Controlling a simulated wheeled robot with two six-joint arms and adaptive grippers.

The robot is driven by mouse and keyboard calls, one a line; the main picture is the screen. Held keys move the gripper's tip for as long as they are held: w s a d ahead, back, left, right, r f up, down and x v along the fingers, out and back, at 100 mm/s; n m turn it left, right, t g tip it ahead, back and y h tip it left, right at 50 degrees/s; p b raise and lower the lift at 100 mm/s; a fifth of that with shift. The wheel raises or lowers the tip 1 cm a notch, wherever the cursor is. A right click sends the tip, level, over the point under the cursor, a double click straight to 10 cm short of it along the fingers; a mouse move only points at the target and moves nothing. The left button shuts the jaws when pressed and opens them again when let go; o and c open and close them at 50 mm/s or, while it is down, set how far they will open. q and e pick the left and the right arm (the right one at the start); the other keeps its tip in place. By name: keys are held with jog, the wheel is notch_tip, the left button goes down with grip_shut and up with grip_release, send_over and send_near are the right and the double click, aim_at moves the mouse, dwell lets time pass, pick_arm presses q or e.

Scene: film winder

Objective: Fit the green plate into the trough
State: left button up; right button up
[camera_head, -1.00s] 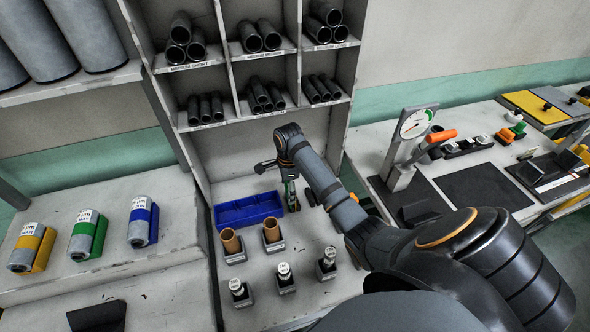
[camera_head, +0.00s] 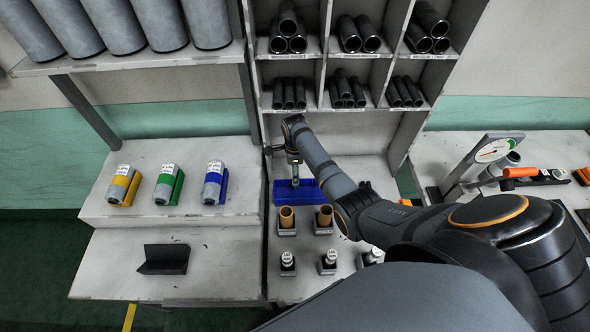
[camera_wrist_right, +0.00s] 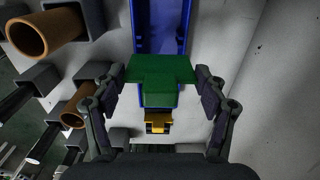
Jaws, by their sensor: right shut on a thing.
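A green T-shaped plate (camera_wrist_right: 160,72) is held between the two fingers of my right gripper (camera_wrist_right: 158,78) in the right wrist view. A small yellow piece (camera_wrist_right: 158,126) shows just below it. The gripper also shows in the head view (camera_head: 296,180), pointing down over a blue tray (camera_head: 283,193). The tray's wall (camera_wrist_right: 137,25) shows past the plate in the wrist view; I cannot tell whether plate and tray touch. A black angled trough (camera_head: 165,260) lies on the lower left table. My left gripper is not in view.
A rack of dark tubes rises behind. The table around the trough is clear.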

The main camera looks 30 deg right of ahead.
jog(key=shift+f+b, duration=0.5)
jog(key=shift+f, duration=0.1)
jog(key=shift+f+b, duration=0.85)
jog(key=shift+f, duration=0.5)
jog(key=shift+f, duration=0.2)
jog(key=shift+f, duration=0.2)
jog(key=shift+f+b, duration=0.65)
jog(key=shift+f, duration=0.45)
dwell(1.1)
